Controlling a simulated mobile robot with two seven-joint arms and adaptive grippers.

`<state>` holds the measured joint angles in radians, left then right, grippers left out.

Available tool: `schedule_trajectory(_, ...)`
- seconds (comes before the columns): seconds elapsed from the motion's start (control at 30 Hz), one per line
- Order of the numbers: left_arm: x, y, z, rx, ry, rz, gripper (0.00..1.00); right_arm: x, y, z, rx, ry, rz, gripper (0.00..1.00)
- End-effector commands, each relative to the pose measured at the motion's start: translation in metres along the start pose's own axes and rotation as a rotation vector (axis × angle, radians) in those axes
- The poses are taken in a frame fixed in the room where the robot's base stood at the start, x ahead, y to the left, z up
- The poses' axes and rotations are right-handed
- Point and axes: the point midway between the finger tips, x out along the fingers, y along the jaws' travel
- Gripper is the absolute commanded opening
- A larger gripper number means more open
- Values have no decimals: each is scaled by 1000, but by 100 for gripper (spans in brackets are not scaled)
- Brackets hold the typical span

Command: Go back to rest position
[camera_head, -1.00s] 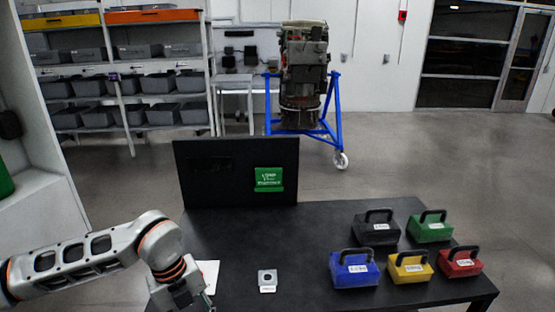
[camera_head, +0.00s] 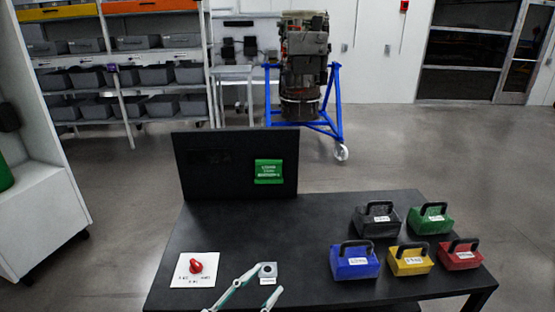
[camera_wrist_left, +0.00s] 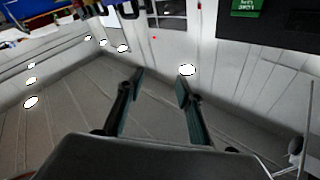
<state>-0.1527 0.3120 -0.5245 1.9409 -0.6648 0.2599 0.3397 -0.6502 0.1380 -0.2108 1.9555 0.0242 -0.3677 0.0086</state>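My left gripper (camera_head: 250,291) shows at the bottom of the head view, only in part, as slim fingers with teal pads at the table's front. In the left wrist view its two fingers (camera_wrist_left: 160,84) stand apart with nothing between them, so it is open and empty. The rest of the left arm is out of the head view. My right gripper is in neither view.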

Motion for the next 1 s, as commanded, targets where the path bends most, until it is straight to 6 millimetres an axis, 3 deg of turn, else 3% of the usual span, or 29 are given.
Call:
schedule_trajectory(0.03,-21,-5,31,-48,-106,-73,36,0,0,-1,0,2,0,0)
schedule_trajectory(0.2,-99,-8,119,-159,-431,-223,36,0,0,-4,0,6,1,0)
schedule_trajectory(0.33,-166,10,168,-235,-650,-273,36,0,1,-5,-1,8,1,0)
schedule_trajectory(0.5,-232,36,201,-309,-842,-289,36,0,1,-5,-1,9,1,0)
schedule_trajectory(0.6,-252,45,209,-330,-899,-288,36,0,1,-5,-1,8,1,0)
schedule_trajectory(0.7,-260,49,212,-341,-921,-287,36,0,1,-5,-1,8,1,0)
schedule_trajectory(0.87,-261,49,212,-341,-923,-286,36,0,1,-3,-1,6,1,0)
schedule_trajectory(0.93,-260,49,212,-341,-922,-286,28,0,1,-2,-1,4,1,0)
schedule_trajectory(1.0,-260,49,212,-341,-922,-286,28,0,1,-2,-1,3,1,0)
